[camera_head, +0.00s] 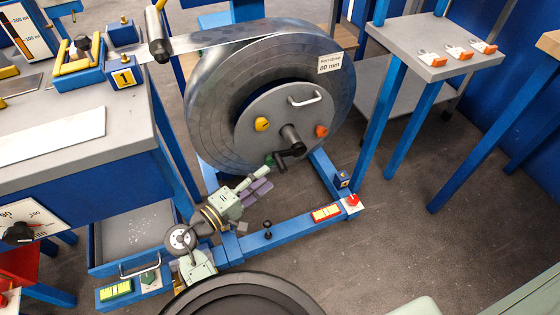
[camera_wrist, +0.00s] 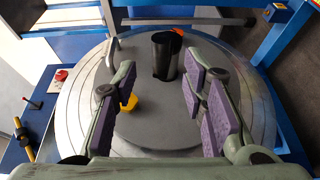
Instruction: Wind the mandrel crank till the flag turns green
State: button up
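The mandrel (camera_head: 225,110) is a large grey metal drum with a round end plate. A dark hub (camera_head: 291,137) sticks out of the plate, with a black crank (camera_head: 284,158) at its end. A small green piece (camera_head: 269,160) shows at the crank's left end; I cannot tell whether it is the flag. My gripper (camera_head: 257,187) is below and left of the crank. In the wrist view my gripper (camera_wrist: 163,88) has its purple pads wide apart. A black cylinder (camera_wrist: 163,57) stands beyond the gap between them, and I see nothing gripped.
The plate bears a yellow knob (camera_head: 262,124), an orange knob (camera_head: 321,131) and a bar handle (camera_head: 304,99). A workbench (camera_head: 75,125) stands left; a grey shelf (camera_head: 425,35) stands right.

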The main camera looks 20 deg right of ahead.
aim_at(281, 162)
jog(key=p+x, duration=0.1)
jog(key=x, duration=0.6)
jog(key=shift+w+d, duration=0.15)
jog(key=shift+d, duration=0.1)
jog(key=shift+c, duration=0.3)
grip_shut()
jog(key=shift+r, duration=0.1)
